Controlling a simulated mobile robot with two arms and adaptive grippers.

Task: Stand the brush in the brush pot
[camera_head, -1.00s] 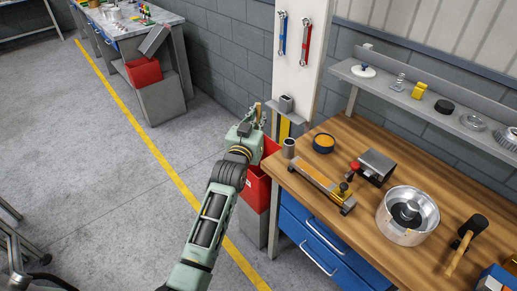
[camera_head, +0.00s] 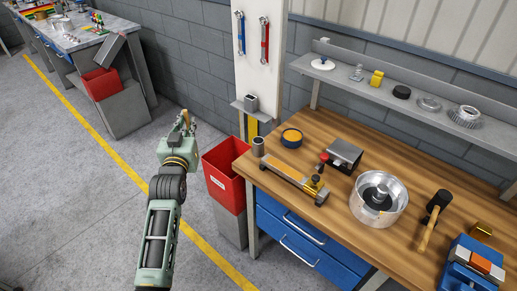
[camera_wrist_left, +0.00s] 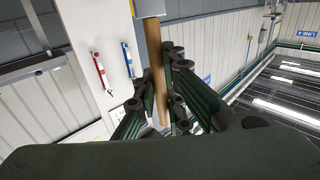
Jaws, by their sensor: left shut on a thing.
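My left gripper (camera_head: 184,126) is in the left half of the head view, above the floor and left of the red bin. It is shut on the brush (camera_head: 186,117). In the left wrist view the brush's wooden handle (camera_wrist_left: 154,60) runs up between the fingers (camera_wrist_left: 163,105), with a pale, wider end at the top edge. A grey round cup (camera_head: 258,147) stands on the bench's near left corner. A grey square holder (camera_head: 251,103) sits on a small bracket on the white post. I cannot tell which of these two is the brush pot. The gripper is apart from both.
The red bin (camera_head: 226,188) stands on a grey box beside the wooden bench (camera_head: 330,133). The bench carries a yellow-topped tin (camera_head: 291,137), a metal pan (camera_head: 367,218) and a mallet (camera_head: 433,218). A shelf (camera_head: 400,106) runs behind. Open floor lies left of the arm.

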